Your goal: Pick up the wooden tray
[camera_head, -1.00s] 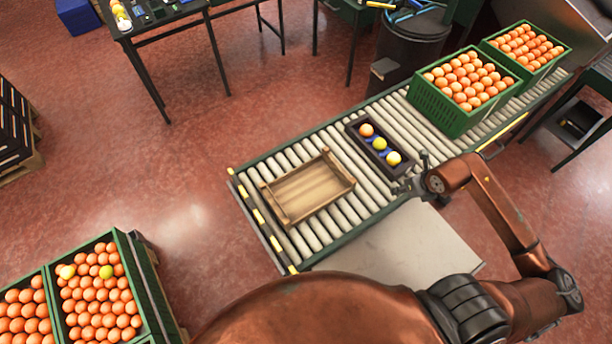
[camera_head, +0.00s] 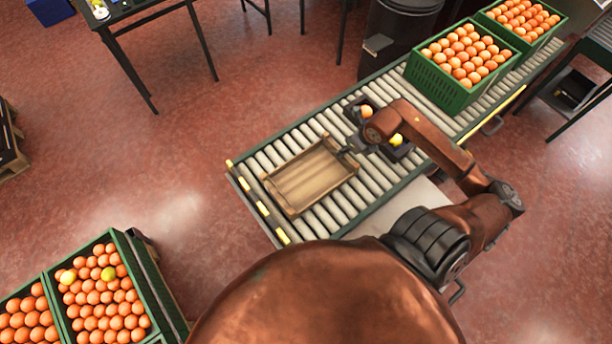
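The wooden tray (camera_head: 300,192) lies on the left end of the roller conveyor. It is shallow, light brown and empty, with a raised rim. My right gripper (camera_head: 347,151) is at the tray's right end, close to its upper right corner. It is small and dark here, so I cannot tell whether its fingers touch the rim or how far apart they are. My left gripper is out of view.
A dark sorting box (camera_head: 351,106) with an orange and a yellow fruit is partly hidden behind my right arm. A green crate of oranges (camera_head: 436,85) stands farther up the conveyor (camera_head: 275,152). Another green crate (camera_head: 129,253) stands at lower left.

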